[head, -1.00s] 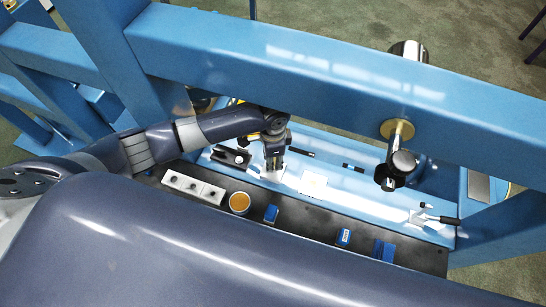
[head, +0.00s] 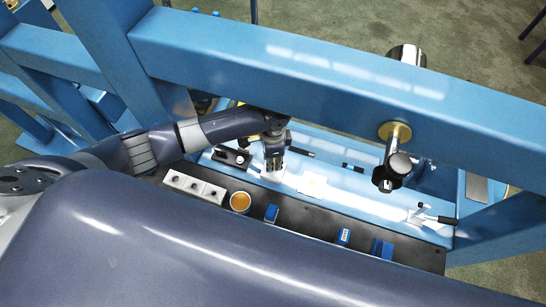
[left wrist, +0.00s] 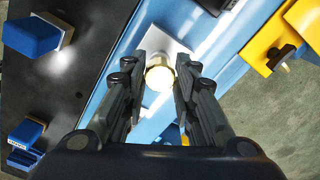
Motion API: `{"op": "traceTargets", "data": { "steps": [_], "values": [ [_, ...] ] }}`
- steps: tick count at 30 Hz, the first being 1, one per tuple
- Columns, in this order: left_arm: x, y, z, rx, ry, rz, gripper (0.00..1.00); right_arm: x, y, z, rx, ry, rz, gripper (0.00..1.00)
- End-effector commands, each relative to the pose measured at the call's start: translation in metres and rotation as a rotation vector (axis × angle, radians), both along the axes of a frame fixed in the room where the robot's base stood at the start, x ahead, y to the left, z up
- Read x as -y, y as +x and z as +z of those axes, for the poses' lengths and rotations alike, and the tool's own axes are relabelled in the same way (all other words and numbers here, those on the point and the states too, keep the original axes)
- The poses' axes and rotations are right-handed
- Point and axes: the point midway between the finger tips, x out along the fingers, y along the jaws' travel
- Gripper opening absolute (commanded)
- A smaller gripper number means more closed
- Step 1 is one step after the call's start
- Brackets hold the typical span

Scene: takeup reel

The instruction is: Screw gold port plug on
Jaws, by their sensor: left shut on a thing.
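My left gripper (head: 273,158) points down at a white square plate on the blue beam behind the black tray. In the left wrist view, the fingers (left wrist: 160,80) are shut on a round, brightly lit, gold-rimmed piece, which looks like the gold port plug (left wrist: 159,77). The plug is over or on the square metal plate (left wrist: 165,42); I cannot tell whether it is seated in a port. In the head view the gripper hides the plug. My right gripper is in neither view.
A thick blue crossbar (head: 300,65) runs above the gripper. A shaft with a black knob (head: 399,164) hangs at right.

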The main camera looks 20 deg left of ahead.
Motion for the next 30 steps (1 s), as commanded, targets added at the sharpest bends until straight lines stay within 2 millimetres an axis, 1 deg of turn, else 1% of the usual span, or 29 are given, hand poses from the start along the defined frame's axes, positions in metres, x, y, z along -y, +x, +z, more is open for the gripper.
{"op": "traceTargets", "data": {
  "steps": [17, 30],
  "values": [
    [0.0003, 0.0001, -0.0009, 0.0, -0.001, 0.0, 0.03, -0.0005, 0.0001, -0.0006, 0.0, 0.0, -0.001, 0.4],
    [0.0003, 0.0002, -0.0094, 0.0, -0.001, 0.0, 0.03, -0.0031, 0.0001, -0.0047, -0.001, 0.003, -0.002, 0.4]
  ]
}}
